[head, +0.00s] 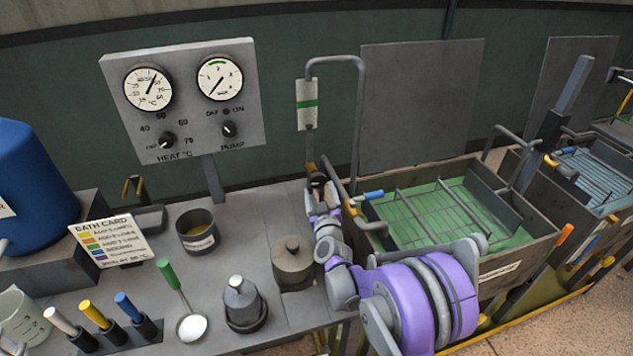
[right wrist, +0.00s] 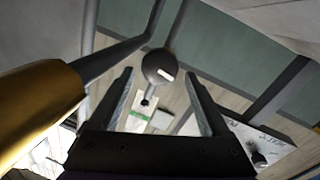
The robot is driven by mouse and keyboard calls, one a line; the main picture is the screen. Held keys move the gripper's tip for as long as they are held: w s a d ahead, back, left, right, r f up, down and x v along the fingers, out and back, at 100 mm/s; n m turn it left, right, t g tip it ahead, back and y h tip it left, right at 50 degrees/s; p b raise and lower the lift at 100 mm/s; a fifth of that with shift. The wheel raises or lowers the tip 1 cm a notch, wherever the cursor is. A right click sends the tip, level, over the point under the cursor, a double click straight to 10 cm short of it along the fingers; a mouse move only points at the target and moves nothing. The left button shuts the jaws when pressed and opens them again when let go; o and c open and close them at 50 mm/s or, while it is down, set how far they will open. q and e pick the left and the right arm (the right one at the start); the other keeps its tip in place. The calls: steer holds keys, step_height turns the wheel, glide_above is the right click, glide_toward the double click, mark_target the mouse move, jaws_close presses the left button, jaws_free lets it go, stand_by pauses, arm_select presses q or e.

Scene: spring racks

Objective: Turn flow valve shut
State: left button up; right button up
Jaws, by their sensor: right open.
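My right gripper (head: 318,188) is beside the upright grey pipe (head: 359,115) behind the bench, with the purple arm reaching in from the lower right. In the right wrist view its two dark fingers (right wrist: 163,85) are apart. A round dark grey knob (right wrist: 158,66) with a pale mark shows in line with the gap between the fingertips; it appears to be the flow valve. I cannot tell whether the fingers touch it. In the head view the valve is mostly hidden by the gripper. My left gripper is not in view.
A yellow-brown cylinder (right wrist: 40,112) is close on the left of the wrist view. A green-striped plate (head: 307,104) hangs by the pipe. A gauge panel (head: 190,105) stands left, and a green bath tank (head: 505,262) with a wire rack right. A lidded pot (head: 292,262) stands below the gripper.

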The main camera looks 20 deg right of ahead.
mark_target(318, 184)
steer(key=w, duration=0.3)
steer(key=shift+w+d+p, duration=0.2)
steer(key=shift+p, duration=0.15)
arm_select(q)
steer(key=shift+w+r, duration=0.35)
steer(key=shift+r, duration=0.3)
